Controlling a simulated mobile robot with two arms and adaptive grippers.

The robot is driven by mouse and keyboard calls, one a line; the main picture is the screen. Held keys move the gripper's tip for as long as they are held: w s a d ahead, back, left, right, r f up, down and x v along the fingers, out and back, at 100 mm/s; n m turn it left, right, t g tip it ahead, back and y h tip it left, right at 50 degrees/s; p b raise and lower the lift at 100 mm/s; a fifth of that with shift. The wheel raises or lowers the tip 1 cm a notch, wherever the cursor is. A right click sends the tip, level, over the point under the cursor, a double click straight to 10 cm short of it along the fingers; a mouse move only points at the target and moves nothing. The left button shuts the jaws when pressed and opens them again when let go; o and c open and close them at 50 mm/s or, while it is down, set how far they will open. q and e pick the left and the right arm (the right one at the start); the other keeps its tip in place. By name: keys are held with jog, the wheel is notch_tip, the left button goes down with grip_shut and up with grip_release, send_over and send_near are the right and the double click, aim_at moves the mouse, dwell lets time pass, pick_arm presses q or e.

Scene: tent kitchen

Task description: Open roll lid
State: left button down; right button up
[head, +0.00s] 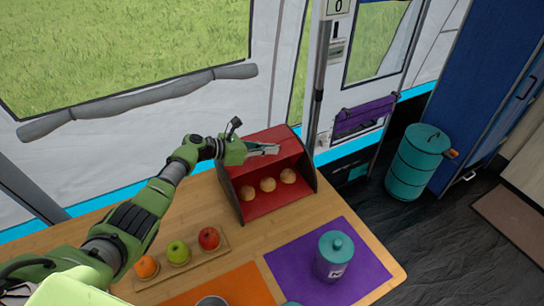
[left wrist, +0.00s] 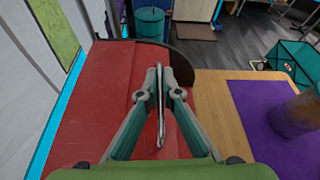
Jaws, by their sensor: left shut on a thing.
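A red box with dark curved sides stands on the wooden table; its roll lid (head: 272,139) is up at the top and its front is open. Three bread rolls (head: 268,184) show on the red floor inside. My right gripper is not in view.
A wooden tray (head: 222,246) with an orange and two apples lies left of the box. An orange mat (head: 245,285) lies at the front. A teal bin (head: 416,165) stands on the floor.

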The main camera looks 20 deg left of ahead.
pick_arm(q)
jog(key=shift+w+a, duration=0.1)
dwell(0.3)
jog(key=c, duration=2.2)
grip_release()
jog(key=shift+c, duration=0.2)
jog(key=v, duration=1.2)
